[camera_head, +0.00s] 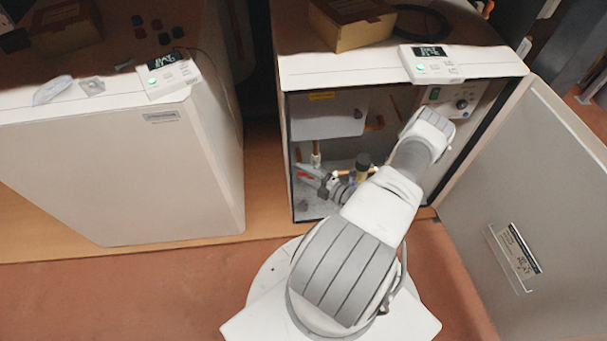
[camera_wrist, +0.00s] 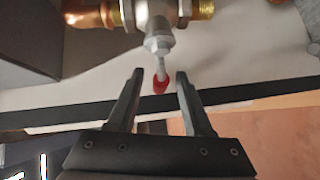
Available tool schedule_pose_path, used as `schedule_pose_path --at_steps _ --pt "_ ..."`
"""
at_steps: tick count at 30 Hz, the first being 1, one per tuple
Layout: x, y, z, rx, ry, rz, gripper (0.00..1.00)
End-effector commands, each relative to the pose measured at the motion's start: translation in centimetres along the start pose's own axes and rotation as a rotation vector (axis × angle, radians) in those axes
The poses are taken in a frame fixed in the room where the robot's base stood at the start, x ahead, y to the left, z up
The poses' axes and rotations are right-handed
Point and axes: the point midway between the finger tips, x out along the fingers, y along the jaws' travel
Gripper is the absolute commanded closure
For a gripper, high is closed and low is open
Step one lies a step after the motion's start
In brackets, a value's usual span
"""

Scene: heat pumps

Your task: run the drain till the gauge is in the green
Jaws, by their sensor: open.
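In the wrist view, a metal valve fitting (camera_wrist: 158,30) on a copper and brass pipe has a short stem with a red tip (camera_wrist: 161,86) pointing toward me. My gripper (camera_wrist: 159,76) is open, with one finger on each side of the red tip; no contact shows. In the head view, my gripper (camera_head: 326,184) reaches low into the left part of the open right-hand heat pump (camera_head: 400,66). My arm hides part of the interior. I cannot make out a gauge with a green zone in either view.
The open door (camera_head: 530,200) stands to the right of my arm. A closed white unit (camera_head: 150,175) stands at left. A cardboard box (camera_head: 352,22) and a control panel (camera_head: 431,64) with a lit display sit on top. A grey box (camera_head: 328,115) is above my gripper.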

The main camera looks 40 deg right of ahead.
Motion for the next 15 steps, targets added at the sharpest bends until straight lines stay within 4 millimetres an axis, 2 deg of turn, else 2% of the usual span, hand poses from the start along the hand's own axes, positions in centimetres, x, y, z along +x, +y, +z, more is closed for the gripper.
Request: schedule_pose_path --at_steps 8,11,15 --pt "0.21 0.03 0.02 -0.001 0.0 0.0 0.5" --pt "0.19 0.03 0.03 -0.001 0.0 0.0 0.64" --pt "0.18 0.02 0.03 -0.001 0.0 0.0 0.89"
